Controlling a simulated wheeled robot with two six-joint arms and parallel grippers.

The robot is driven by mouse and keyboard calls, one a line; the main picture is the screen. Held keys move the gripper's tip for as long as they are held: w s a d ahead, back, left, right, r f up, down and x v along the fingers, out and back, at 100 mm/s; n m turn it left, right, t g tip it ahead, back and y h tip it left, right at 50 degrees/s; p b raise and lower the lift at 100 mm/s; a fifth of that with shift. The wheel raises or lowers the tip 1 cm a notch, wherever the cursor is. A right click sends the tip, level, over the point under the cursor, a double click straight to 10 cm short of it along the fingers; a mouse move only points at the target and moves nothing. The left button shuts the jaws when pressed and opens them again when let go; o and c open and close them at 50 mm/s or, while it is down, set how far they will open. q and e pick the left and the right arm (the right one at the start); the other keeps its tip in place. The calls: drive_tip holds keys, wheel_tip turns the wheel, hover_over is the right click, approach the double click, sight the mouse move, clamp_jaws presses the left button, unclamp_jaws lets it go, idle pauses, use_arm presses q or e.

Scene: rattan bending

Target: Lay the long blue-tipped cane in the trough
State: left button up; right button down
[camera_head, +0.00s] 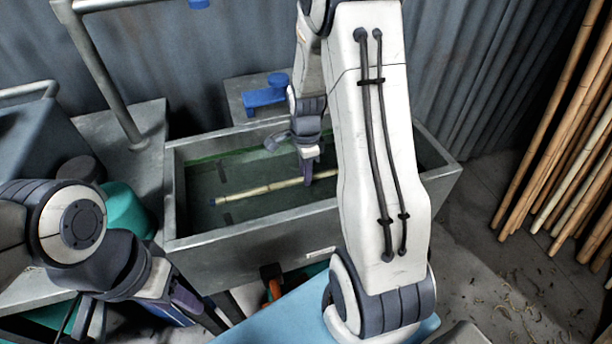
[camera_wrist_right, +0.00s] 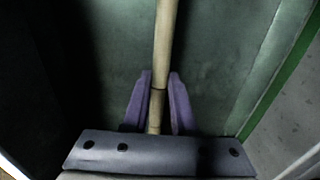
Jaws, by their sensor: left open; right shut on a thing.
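The cane (camera_head: 258,190) is a pale jointed rod with a blue tip at its left end. It is inside the walls of the grey metal trough (camera_head: 262,244), running left to right; I cannot tell if it touches the floor of the trough. My right gripper (camera_head: 307,180) reaches down into the trough and is shut on the cane. In the right wrist view the cane (camera_wrist_right: 162,60) passes between the purple fingers (camera_wrist_right: 158,105). The cane's right part is hidden behind my right arm. My left gripper (camera_head: 205,316) is open and empty, low at the left, outside the trough.
Several bamboo poles (camera_head: 565,140) lean at the right. A blue clamp-like piece (camera_head: 265,94) sits on a stand behind the trough. A metal post (camera_head: 105,75) and a teal container (camera_head: 122,208) are to the left. Shavings lie on the floor at the right.

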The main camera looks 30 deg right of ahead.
drive_tip(key=shift+f, duration=0.25)
drive_tip(key=shift+f+b, duration=0.3)
drive_tip(key=shift+f, duration=0.25)
drive_tip(key=c, duration=0.7)
unclamp_jaws()
